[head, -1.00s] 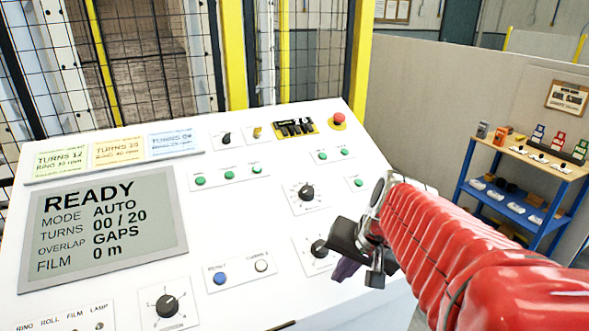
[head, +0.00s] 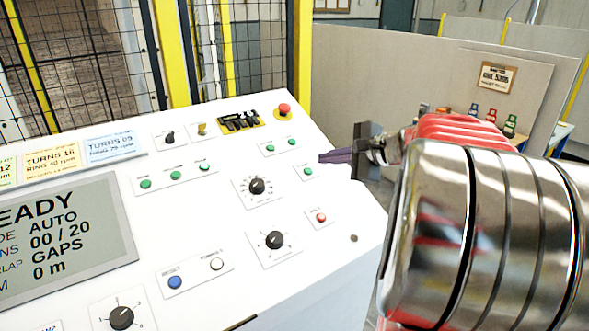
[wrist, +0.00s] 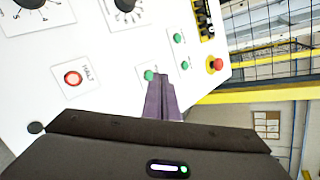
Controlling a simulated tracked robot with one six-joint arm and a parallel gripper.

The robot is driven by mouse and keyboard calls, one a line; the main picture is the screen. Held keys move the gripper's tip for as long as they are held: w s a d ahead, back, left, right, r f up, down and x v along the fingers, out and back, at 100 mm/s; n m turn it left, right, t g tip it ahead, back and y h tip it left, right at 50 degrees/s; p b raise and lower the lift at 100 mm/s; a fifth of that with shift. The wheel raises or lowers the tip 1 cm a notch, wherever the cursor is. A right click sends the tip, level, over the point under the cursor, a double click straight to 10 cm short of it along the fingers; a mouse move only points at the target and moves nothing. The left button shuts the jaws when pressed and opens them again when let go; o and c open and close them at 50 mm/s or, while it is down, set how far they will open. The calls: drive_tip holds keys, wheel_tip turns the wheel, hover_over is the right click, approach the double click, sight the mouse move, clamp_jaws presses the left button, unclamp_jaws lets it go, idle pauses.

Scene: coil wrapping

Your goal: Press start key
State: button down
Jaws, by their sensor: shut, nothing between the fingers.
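A white control panel (head: 218,220) carries several buttons and knobs. A single green button (head: 308,171) sits on its own small plate near the right edge; its label is too small to read. My gripper (head: 323,157) is shut and empty, its purple fingers pointing left at the panel. In the head view the tips are just above and right of that green button. In the wrist view the fingertips (wrist: 160,82) are right beside the same green button (wrist: 149,75), partly covering its plate. I cannot tell whether they touch it.
A red button (head: 321,217) is below the green one, with knobs (head: 257,186) to the left. Two green buttons (head: 291,142) and a red emergency stop (head: 284,109) are above. A screen (head: 65,235) reads READY. A mesh fence stands behind.

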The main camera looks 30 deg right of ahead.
sight(308, 171)
drive_tip(key=shift+m+t, duration=0.8)
drive_tip(key=shift+m, duration=0.1)
drive_tip(key=r, duration=0.1)
drive_tip(key=w+r, duration=0.1)
drive_tip(key=r, duration=0.2)
drive_tip(key=shift+w+d, duration=0.15)
drive_tip(key=shift+w, duration=0.1)
drive_tip(key=shift+f, duration=0.1)
drive_tip(key=shift+w+f, duration=0.6)
drive_tip(key=shift+f, duration=0.7)
drive_tip(key=shift+w+f, duration=0.6)
drive_tip(key=shift+f, duration=0.7)
drive_tip(key=shift+w+f, duration=0.6)
drive_tip(key=shift+f, duration=0.7)
